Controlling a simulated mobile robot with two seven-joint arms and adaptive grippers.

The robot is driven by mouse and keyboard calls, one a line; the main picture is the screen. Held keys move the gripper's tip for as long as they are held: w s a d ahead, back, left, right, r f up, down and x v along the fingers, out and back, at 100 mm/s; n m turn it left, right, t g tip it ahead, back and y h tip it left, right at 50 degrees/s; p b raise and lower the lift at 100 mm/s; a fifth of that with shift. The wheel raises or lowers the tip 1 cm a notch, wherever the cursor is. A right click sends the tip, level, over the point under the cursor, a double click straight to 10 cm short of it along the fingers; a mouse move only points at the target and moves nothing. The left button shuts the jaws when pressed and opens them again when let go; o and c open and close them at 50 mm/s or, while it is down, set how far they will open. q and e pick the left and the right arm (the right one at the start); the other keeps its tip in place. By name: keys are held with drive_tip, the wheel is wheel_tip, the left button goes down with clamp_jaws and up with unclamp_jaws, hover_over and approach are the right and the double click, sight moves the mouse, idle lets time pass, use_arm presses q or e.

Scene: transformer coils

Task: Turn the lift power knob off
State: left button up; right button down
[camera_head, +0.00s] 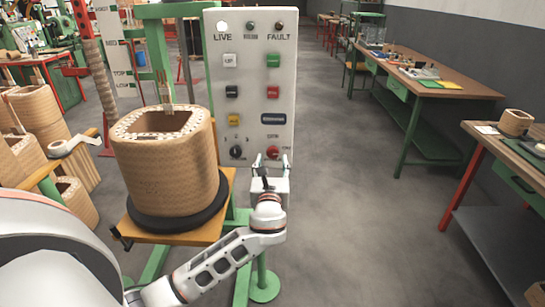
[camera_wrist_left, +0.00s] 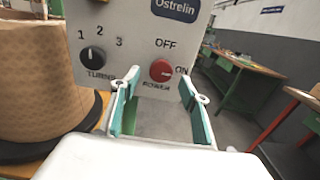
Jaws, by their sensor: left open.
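The grey control panel (camera_head: 249,130) stands upright ahead of me. Its red power knob (camera_head: 271,152) is at the lower right; in the left wrist view the red knob (camera_wrist_left: 161,71) has OFF printed above it and ON to its right. I cannot clearly tell which way it points. My left gripper (camera_head: 270,162) is open and empty, just in front of the panel at the knob. In the left wrist view my left gripper (camera_wrist_left: 158,92) has its green-padded fingers either side and a little below the knob, apart from it. My right gripper is not in view.
A black turns knob (camera_wrist_left: 93,56) marked 1, 2, 3 sits left of the red knob. A large brown coil (camera_head: 165,160) stands on a wooden platform (camera_head: 150,236) left of the panel. Workbenches (camera_head: 440,85) line the right. The floor between is clear.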

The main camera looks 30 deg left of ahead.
sight(273, 154)
use_arm(q)
drive_tip(key=shift+x, duration=2.05)
drive_tip(key=shift+d, duration=0.1)
drive_tip(key=c, duration=1.1)
